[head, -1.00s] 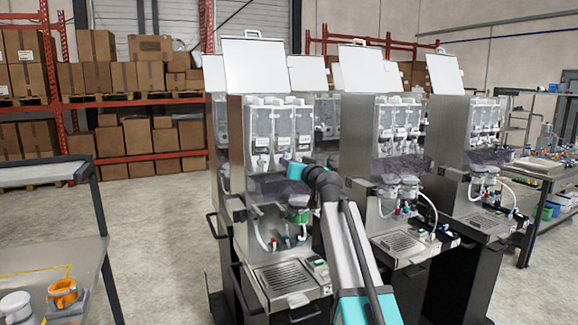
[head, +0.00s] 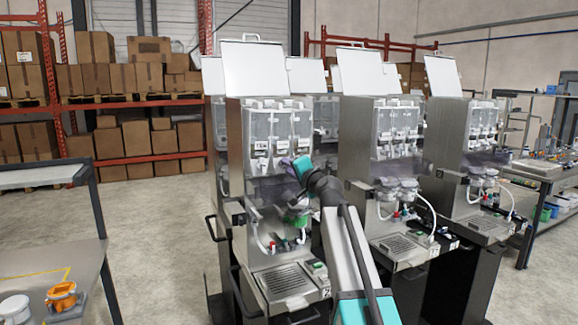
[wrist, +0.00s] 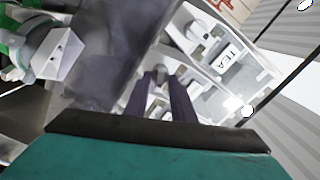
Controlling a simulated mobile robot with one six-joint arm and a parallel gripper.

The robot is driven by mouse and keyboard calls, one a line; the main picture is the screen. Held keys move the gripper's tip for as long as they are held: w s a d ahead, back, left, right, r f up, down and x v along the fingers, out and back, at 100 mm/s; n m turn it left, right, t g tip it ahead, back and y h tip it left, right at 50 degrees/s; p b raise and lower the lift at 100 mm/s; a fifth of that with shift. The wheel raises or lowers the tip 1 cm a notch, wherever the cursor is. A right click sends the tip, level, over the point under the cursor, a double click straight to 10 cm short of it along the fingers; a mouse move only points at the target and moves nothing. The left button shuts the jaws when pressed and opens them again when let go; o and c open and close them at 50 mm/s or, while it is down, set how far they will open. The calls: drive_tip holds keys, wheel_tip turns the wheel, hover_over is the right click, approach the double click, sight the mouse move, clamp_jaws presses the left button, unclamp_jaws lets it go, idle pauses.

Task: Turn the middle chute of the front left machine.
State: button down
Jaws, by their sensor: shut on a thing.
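The front left machine (head: 236,165) is a tall steel dispenser with a raised white lid and several clear canisters behind its front. My gripper (head: 289,166) reaches in just below the labelled middle canister (head: 281,125). In the wrist view the two dark fingers of my gripper (wrist: 161,84) are shut on a small white and grey chute (wrist: 160,72). The fingers hide most of its sides. The chute appears to be the middle one; in the head view my arm and gripper cover it.
A labelled white chute (wrist: 197,30) sits close beside the fingers. A smoky clear guard (wrist: 105,50) and a green-and-white part (wrist: 55,50) are near my wrist. Two more machines (head: 357,130) stand to the right. Open floor lies left, before the rack (head: 140,158).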

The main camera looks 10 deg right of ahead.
drive_tip(key=m+p, duration=0.6)
drive_tip(key=m, duration=0.4)
drive_tip(key=shift+f+m, duration=0.15)
drive_tip(key=shift+m, duration=0.25)
drive_tip(key=c, duration=1.8)
unclamp_jaws()
drive_tip(key=shift+c, duration=0.2)
drive_tip(key=shift+f, duration=0.1)
drive_tip(key=b+v, duration=0.3)
drive_tip(key=v, duration=1.1)
drive_tip(key=shift+b, duration=0.3)
